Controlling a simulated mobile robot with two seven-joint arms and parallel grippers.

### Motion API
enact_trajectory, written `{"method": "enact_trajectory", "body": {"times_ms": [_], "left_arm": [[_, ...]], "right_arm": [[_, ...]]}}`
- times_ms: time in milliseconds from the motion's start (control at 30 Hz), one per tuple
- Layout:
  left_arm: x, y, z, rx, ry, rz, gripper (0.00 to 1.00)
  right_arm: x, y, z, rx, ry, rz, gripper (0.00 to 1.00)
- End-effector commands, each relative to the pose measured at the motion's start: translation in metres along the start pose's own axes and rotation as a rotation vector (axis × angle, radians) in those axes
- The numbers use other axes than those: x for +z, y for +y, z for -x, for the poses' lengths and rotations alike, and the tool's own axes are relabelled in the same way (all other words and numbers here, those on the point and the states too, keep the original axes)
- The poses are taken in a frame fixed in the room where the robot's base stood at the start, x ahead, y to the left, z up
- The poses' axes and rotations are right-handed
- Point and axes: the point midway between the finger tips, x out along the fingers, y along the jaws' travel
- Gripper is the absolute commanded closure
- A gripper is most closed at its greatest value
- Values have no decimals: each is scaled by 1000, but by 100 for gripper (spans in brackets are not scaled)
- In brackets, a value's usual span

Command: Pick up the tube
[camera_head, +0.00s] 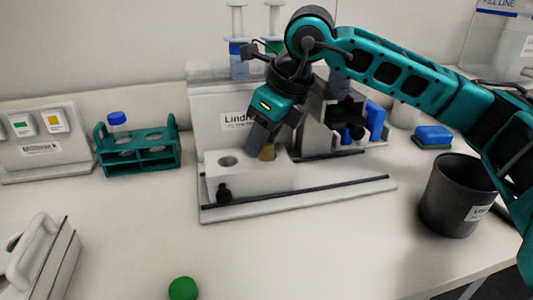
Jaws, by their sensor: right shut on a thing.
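My right gripper (262,142) comes down from above over the white block (255,181) of the "Lind…" device. It is shut on a yellow-brown tube (267,153), whose lower end shows just beside the fingers at the block's right-hand hole. Whether the tube still sits in the hole is hard to tell, and its upper part is hidden by the gripper. Another hole (228,161) in the block is empty. A blue-capped tube (117,119) stands in the teal rack (140,155) at the left. My left gripper is out of view.
A dark grey bin (456,200) stands at the right, near a blue sponge (433,136). A green cap (183,289) lies at the front. A white handled case (40,262) is at lower left. Syringe-like tubes stand behind the device. The front middle is clear.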

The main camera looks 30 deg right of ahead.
Motion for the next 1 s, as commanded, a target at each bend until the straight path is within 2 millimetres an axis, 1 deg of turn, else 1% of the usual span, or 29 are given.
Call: {"method": "enact_trajectory", "body": {"times_ms": [33,100,367,533,667,767,867,1000], "left_arm": [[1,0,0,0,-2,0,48],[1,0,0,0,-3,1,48],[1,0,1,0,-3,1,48],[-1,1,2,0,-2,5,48],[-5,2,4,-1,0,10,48],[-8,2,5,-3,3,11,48],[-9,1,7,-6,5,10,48],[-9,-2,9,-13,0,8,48]], "right_arm": [[0,0,0,0,-1,0,93],[0,0,0,0,-1,0,97],[1,0,2,0,-2,0,97],[7,0,15,-1,-4,0,97],[14,0,33,-1,-4,0,97],[23,0,52,-1,-6,1,97],[32,0,74,-1,-6,1,97],[46,0,108,0,-6,1,97]]}}
